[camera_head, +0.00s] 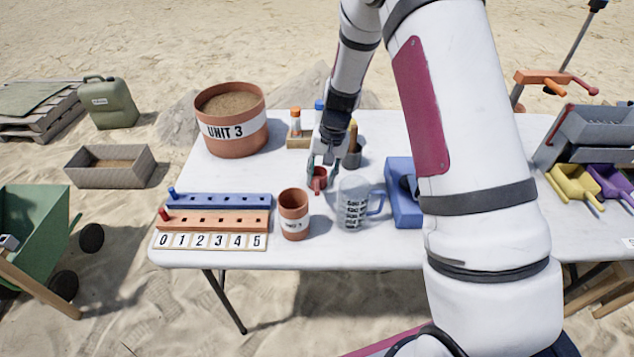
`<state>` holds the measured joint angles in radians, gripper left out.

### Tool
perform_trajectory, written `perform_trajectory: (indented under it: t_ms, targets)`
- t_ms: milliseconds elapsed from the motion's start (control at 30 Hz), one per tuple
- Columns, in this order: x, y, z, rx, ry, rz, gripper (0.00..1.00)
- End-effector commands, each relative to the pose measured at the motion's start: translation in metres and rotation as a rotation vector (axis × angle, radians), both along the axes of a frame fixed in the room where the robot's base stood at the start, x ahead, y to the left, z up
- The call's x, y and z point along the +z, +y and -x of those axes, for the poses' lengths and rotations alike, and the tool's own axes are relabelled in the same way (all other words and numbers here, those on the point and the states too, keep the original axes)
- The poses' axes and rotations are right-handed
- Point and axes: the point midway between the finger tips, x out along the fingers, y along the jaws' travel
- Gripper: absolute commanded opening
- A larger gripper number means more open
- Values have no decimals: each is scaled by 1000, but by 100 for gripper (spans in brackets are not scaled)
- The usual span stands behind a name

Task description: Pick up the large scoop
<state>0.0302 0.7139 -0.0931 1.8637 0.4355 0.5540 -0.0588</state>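My gripper (320,167) points down over the middle of the white table, behind the clear measuring jug. A small red cup-like thing (318,182), which looks like a scoop bowl, is right at my fingertips. I cannot tell whether the fingers touch it or close on it, nor whether it rests on the table. Its handle is not clear. No second scoop shows beside it for comparing size.
The clear jug (353,205) and terracotta cup (294,214) stand in front. The "UNIT 3" pot (232,140) is back left. A dark holder (352,158) stands close right of my gripper, a blue box (402,205) further right. Peg rails (215,222) lie front left.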

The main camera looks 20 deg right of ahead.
Motion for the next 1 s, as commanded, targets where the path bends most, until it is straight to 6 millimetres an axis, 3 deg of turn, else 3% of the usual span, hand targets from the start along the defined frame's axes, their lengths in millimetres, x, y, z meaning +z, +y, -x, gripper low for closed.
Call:
perform_trajectory:
  t_ms: [300, 633, 800, 1000]
  targets:
    - [-42, 9, -2, 1, 4, -1, 36]
    - [-48, 10, -4, 1, 1, 0, 36]
    - [-47, 10, -4, 1, 1, 0, 0]
    - [-47, 10, -4, 1, 1, 0, 0]
